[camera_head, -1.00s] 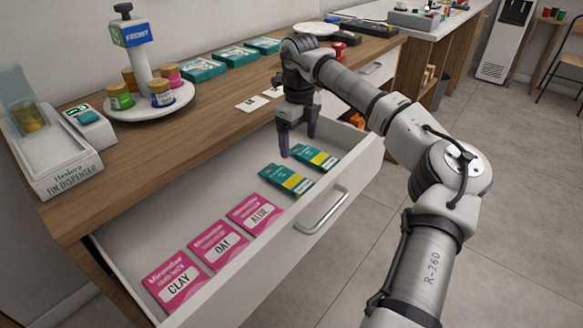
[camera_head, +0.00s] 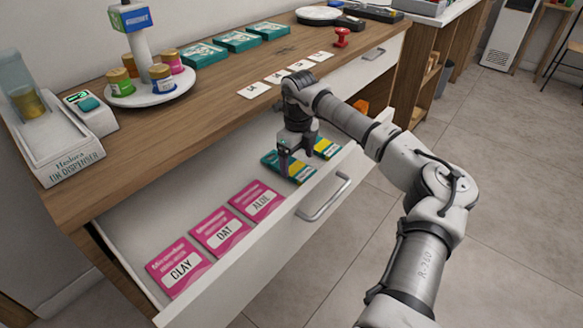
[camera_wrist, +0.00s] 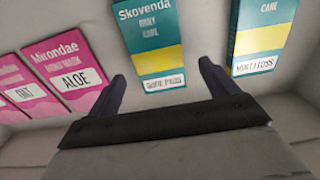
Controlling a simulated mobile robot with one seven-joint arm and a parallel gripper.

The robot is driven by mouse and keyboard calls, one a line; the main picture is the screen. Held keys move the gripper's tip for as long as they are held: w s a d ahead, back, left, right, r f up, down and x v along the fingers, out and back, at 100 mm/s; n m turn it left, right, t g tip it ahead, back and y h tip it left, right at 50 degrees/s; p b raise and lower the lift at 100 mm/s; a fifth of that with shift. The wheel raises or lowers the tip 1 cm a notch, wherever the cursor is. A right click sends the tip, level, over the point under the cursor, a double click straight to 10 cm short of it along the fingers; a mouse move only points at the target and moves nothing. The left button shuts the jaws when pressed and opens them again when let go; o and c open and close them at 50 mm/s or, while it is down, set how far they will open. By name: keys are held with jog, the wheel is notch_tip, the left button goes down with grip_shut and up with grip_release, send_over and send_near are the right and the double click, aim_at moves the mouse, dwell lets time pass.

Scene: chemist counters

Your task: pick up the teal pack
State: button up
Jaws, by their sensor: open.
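Two teal-and-yellow packs lie flat in the open drawer. The left pack (camera_head: 271,162) is partly hidden by my gripper (camera_head: 291,166) in the head view; the right pack (camera_head: 327,148) lies just behind my wrist. In the wrist view my gripper (camera_wrist: 162,72) is open, its two dark fingers apart and empty. The left pack, marked "Skovenda" (camera_wrist: 150,38), shows between and beyond the fingers, with a white label at its lower end. The right pack, labelled "Mint Floss" (camera_wrist: 263,35), is beyond the right finger. I cannot tell whether the fingertips touch anything.
Pink packs marked Clay (camera_head: 180,266), Oat (camera_head: 222,232) and Aloe (camera_head: 257,201) lie left in the drawer (camera_head: 150,228). The drawer front with its handle (camera_head: 325,197) is on the near side. Teal boxes (camera_head: 238,41), white cards (camera_head: 254,90) and a round stand (camera_head: 150,93) are on the counter above.

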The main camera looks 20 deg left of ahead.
notch_tip(320, 180, down, 3)
jog(key=shift+r, duration=0.15)
jog(key=shift+c, duration=0.3)
jog(key=c, duration=1)
jog(key=shift+r, duration=0.2)
